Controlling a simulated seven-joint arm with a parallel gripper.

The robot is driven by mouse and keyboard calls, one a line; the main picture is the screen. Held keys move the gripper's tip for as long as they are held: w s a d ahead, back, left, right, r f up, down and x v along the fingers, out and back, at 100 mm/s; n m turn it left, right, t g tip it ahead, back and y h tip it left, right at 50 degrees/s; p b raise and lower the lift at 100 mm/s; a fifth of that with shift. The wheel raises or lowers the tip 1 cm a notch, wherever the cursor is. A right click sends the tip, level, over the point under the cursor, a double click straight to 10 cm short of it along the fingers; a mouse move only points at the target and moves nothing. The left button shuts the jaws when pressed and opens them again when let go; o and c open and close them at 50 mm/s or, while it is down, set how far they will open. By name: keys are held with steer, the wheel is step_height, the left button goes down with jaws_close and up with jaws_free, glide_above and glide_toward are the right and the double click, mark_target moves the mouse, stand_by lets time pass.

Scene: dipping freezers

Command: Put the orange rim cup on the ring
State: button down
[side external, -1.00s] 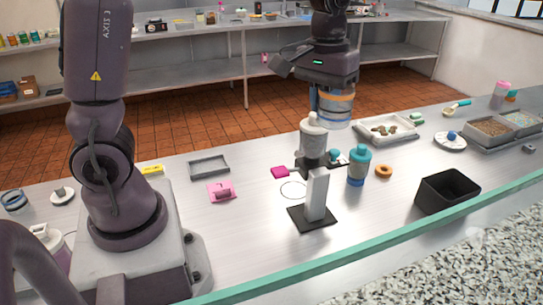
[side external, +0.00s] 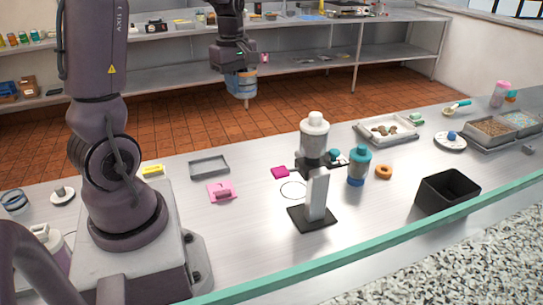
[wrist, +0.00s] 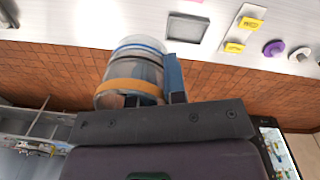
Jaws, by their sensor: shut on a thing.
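My gripper (side external: 237,70) is shut on the orange rim cup (side external: 242,86), high up over the far side of the counter in the side view. In the wrist view the clear cup (wrist: 133,72) shows an orange band at the end near the gripper and a blue band at the far end. One finger lies along its right side; the other is hidden. A thin dark ring (side external: 292,181) lies flat on the counter, left of the black-based stand, with nothing on it. The cup is well apart from it.
A stand (side external: 317,195) with a white-topped jar (side external: 314,130) behind it is right of the ring. A teal-lidded bottle (side external: 358,166), an orange doughnut-shaped piece (side external: 384,171) and a black bin (side external: 447,190) stand farther right. A pink item (side external: 221,192) and grey tray (side external: 209,166) lie left.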

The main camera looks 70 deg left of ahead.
step_height(320, 180, down, 13)
steer(key=shift+f, duration=0.1)
glide_above(267, 158)
steer(key=f, duration=0.5)
steer(key=s+f, duration=0.1)
steer(key=f, duration=0.2)
steer(key=shift+d+f, duration=0.3)
steer(key=f, duration=0.3)
steer(key=shift+w+a, duration=0.35)
steer(key=shift+w, duration=0.05)
steer(key=shift+f, duration=0.45)
